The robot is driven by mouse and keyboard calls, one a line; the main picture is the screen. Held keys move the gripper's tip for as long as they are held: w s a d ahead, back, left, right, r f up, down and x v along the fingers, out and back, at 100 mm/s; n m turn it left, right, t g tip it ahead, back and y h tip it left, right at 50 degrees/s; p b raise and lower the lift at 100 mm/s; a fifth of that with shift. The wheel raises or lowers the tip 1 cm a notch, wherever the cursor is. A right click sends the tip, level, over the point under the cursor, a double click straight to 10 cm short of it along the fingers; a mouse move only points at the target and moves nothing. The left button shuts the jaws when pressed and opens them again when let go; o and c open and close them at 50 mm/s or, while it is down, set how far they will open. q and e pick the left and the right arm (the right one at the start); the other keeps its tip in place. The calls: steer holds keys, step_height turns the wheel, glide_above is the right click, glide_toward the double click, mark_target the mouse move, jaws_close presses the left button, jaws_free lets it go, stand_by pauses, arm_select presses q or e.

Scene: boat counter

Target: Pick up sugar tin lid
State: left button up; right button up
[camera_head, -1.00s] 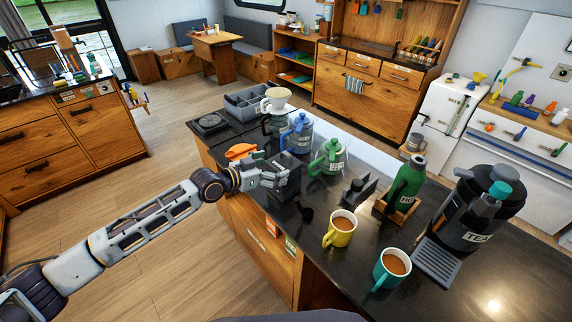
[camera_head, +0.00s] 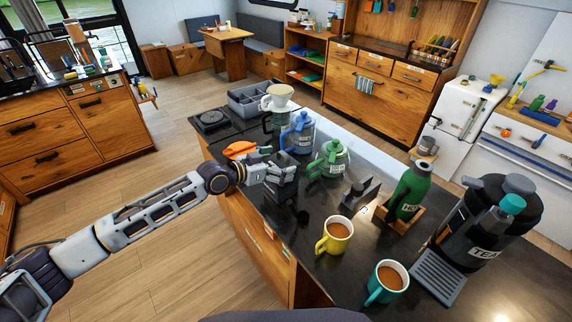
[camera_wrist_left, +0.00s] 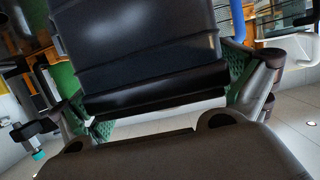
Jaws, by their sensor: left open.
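My left gripper (camera_head: 282,174) reaches in from the left over the near edge of the counter. It is open, beside a dark tin-like object (camera_head: 284,194) that it largely hides. In the left wrist view a dark, smooth block with ridges (camera_wrist_left: 140,50) fills the space between my two green-padded fingers (camera_wrist_left: 165,110). I take it for the sugar tin with its lid; I cannot tell lid from body or whether the pads touch it. My right gripper is not in view.
An orange cloth-like item (camera_head: 238,149) lies just behind my wrist. A blue kettle (camera_head: 297,134) and green teapot (camera_head: 329,158) stand close behind the gripper. A yellow mug (camera_head: 335,236), teal mug (camera_head: 386,282), green flask (camera_head: 408,190) and black urn (camera_head: 482,222) are to the right.

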arm_select(q)
steer(key=shift+w+d, duration=0.1)
steer(key=shift+d, duration=0.05)
steer(key=c, duration=0.7)
steer(key=shift+c, duration=0.8)
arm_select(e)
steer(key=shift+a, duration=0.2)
